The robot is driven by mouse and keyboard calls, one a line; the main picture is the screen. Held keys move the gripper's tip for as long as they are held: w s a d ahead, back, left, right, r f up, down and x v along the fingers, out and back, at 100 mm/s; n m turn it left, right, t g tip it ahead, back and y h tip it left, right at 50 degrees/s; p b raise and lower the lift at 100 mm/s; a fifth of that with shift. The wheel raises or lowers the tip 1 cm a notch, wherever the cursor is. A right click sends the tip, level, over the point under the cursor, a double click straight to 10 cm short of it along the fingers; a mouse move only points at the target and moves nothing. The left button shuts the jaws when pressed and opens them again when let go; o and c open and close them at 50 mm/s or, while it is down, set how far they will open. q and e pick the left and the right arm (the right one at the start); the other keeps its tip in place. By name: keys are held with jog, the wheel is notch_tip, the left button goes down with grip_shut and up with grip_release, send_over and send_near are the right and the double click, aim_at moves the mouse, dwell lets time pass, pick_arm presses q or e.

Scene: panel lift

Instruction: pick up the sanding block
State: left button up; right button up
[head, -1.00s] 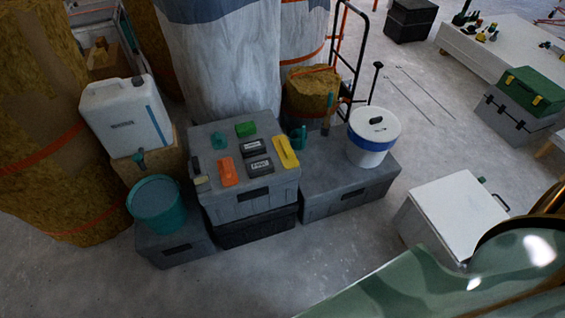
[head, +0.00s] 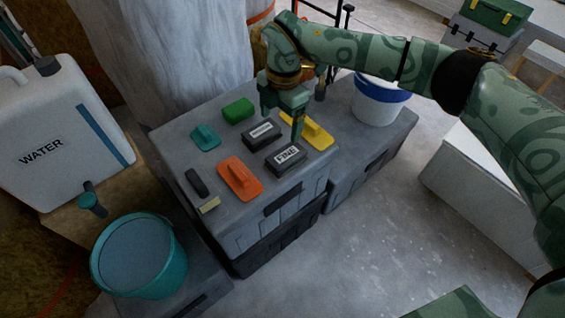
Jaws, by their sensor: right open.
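Two dark sanding blocks with white labels lie on the grey crate top (head: 225,212). The nearer block (head: 286,159) reads FINE. The other dark block (head: 262,134) lies just behind and left of it; its label is too small to read surely. My right gripper (head: 283,118) comes in from the right and points down above the blocks. Its jaws are open and empty, with one finger near the space between the blocks and the yellow float. Whether a fingertip touches anything is unclear. My left gripper is not in view.
Around the blocks lie a yellow float (head: 312,132), an orange float (head: 240,178), a teal float (head: 205,138), a green block (head: 238,110) and a dark-handled brush (head: 199,184). A teal bucket (head: 140,255), a water canister (head: 65,135) and a white bucket (head: 378,104) stand around the crate.

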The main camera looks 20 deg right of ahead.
jog(key=d+f+b, duration=0.1)
jog(key=d, duration=0.1)
jog(key=b, duration=0.3)
send_over(287, 154)
jog(key=shift+h, duration=0.4)
jog(key=f, duration=0.7)
jog(key=shift+a+f, duration=0.15)
jog(key=shift+a, duration=0.2)
notch_tip(287, 154, down, 2)
jog(key=shift+b, duration=0.65)
jog(key=shift+f, duration=0.2)
jog(key=f+b, duration=0.1)
jog(key=f, duration=0.1)
jog(key=f+b, duration=0.1)
jog(key=shift+d+b, duration=0.25)
jog(key=shift+b, duration=0.05)
jog(key=shift+f+b, duration=0.65)
jog(key=shift+f, duration=0.3)
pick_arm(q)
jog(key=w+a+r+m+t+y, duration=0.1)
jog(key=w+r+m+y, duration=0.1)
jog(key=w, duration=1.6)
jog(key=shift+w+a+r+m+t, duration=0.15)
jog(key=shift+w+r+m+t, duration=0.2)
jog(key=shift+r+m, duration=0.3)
pick_arm(e)
jog(key=c, duration=1.2)
